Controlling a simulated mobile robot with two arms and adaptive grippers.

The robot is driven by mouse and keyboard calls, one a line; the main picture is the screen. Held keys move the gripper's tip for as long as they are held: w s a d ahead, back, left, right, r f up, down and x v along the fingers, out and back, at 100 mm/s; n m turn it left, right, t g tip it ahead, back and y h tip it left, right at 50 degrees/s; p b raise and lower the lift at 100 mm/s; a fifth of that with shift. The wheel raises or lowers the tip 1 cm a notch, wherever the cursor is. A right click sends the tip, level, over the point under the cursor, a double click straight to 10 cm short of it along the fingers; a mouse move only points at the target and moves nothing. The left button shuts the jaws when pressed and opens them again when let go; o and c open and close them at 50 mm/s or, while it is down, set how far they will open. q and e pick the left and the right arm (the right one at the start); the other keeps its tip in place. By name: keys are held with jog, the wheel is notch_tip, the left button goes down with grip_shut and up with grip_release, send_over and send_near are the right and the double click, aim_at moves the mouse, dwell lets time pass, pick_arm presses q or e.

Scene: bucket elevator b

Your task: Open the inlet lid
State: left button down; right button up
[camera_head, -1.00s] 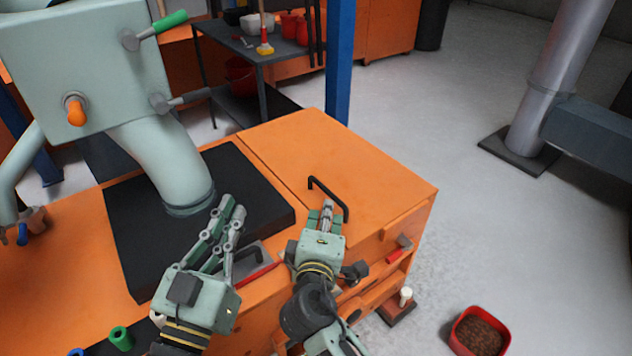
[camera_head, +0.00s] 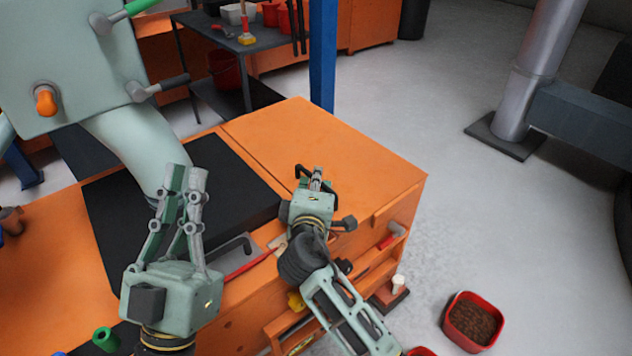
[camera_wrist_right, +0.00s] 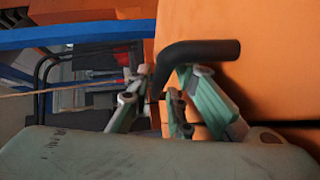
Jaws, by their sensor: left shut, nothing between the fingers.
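The inlet lid appears to be the flat orange panel (camera_head: 325,140) on top of the orange cabinet, lying level and closed. Its black bar handle (camera_head: 299,171) is near the front edge, partly hidden by my right gripper (camera_head: 317,178). In the right wrist view the bent handle (camera_wrist_right: 200,49) runs in front of and between the fingers of my right gripper (camera_wrist_right: 165,78). I cannot tell whether they press on it. My left gripper (camera_head: 186,172) is shut and empty, pointing up over the black plate, left of the lid.
A black plate (camera_head: 235,190) and a pale green machine with a thick spout (camera_head: 130,150) stand left of the lid. A blue post (camera_head: 322,60) rises behind the cabinet. A red tub of brown material (camera_head: 473,322) sits on the floor at right.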

grip_shut()
dwell(0.7)
